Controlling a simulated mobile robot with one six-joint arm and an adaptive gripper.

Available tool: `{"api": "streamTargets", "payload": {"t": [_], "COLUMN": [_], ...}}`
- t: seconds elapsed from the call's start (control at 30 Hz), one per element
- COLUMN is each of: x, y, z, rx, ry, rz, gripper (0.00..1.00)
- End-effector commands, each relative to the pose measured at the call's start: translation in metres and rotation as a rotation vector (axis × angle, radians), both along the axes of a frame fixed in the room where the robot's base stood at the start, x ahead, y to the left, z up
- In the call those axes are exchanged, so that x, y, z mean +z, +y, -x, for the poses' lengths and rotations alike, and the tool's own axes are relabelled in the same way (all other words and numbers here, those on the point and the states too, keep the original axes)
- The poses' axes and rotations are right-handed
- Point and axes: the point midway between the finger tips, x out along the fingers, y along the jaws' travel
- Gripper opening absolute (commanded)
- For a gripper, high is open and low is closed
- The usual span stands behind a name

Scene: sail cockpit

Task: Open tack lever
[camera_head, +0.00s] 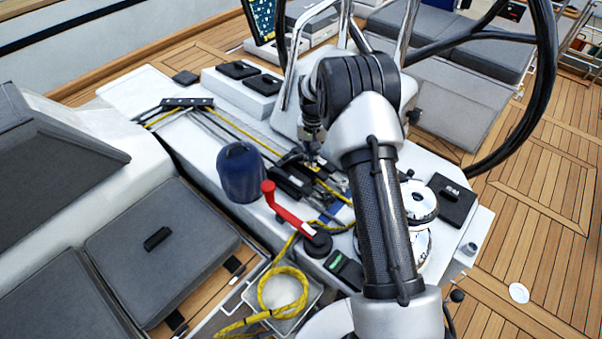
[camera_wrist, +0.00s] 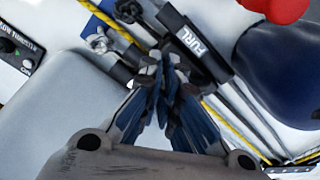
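A bank of dark rope clutches (camera_head: 290,182) sits on the white console, with yellow and dark lines running through it. In the wrist view, one lever marked FURL (camera_wrist: 192,40) is readable. Another dark lever (camera_wrist: 110,48) lies to its left, its label hidden; I cannot tell which lever is tack. My gripper (camera_head: 312,160) points down at the clutches. In the wrist view, its fingers (camera_wrist: 163,65) converge with their tips close together, over the gap between these levers. I see nothing held, and contact with a lever cannot be told. The fingers hide part of the bank.
A red winch handle (camera_head: 284,207) and a dark blue covered drum (camera_head: 240,172) stand close left of the clutches. Chrome winches (camera_head: 418,202) are at the right, partly behind my arm. A black steering wheel (camera_head: 547,80) curves around the right. Yellow rope (camera_head: 268,287) lies coiled in front.

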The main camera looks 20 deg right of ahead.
Motion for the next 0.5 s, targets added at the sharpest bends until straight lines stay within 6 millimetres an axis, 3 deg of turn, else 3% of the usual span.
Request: {"api": "streamTargets", "payload": {"t": [0.03, 0.13, 0.5], "x": [-0.0037, -0.0006, -0.0002], "y": [0.0097, 0.0133, 0.0157], "z": [-0.0027, -0.0072, -0.0092], "rx": [0.005, 0.005, 0.005], "ry": [0.000, 0.000, 0.004], "rz": [-0.008, -0.008, -0.008], "gripper": [0.00, 0.00, 0.00]}}
